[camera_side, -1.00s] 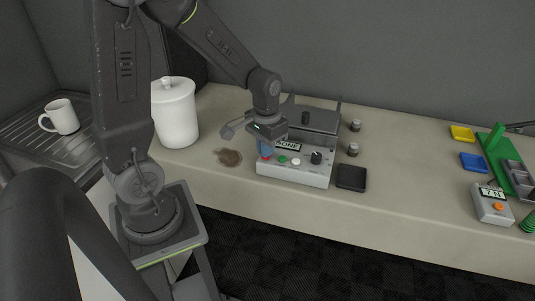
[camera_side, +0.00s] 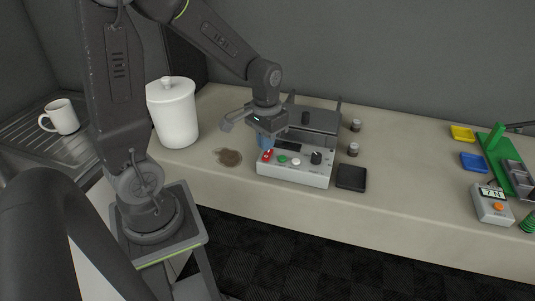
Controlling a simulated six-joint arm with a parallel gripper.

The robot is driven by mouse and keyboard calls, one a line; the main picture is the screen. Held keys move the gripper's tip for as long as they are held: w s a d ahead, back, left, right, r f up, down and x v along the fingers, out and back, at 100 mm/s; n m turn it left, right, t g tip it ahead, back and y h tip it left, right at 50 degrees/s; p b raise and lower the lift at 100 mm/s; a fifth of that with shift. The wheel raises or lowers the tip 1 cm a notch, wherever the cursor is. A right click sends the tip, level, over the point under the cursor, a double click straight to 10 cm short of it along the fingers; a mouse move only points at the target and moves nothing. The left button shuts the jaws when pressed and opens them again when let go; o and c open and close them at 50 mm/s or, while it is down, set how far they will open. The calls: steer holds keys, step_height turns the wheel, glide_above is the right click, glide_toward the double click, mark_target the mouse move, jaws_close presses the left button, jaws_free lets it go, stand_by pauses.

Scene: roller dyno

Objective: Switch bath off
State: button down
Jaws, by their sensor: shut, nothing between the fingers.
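The bath (camera_side: 318,120) is a grey box at the back of the bench, with a pale control panel (camera_side: 313,178) at its front. The panel carries a red button (camera_side: 267,155), a green button (camera_side: 282,160), a white button (camera_side: 296,162) and a black knob (camera_side: 316,158). Its small display (camera_side: 288,147) is dark. My gripper (camera_side: 266,144) points down just above and behind the red button. It is shut with nothing in it; its blue fingers show below the dark body. I cannot tell whether its tips touch the panel.
A meter (camera_side: 492,204) stands far right. Bench between pad and meter is clear.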

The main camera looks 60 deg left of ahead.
steer(key=shift+r, duration=2.1)
steer(key=s+d+r+m+t, duration=0.3)
steer(key=s+d+r+t, duration=0.2)
steer(key=s+d+r, duration=0.4)
steer(key=shift+s+d+r+t, duration=0.15)
steer(key=shift+s+d+t, duration=0.15)
steer(key=shift+w, duration=0.1)
steer(key=m+g, duration=0.6)
steer(key=m, duration=0.3)
glide_above(266, 157)
steer(key=w+a, duration=0.3)
steer(key=shift+d+f, duration=0.25)
steer(key=shift+f, duration=0.8)
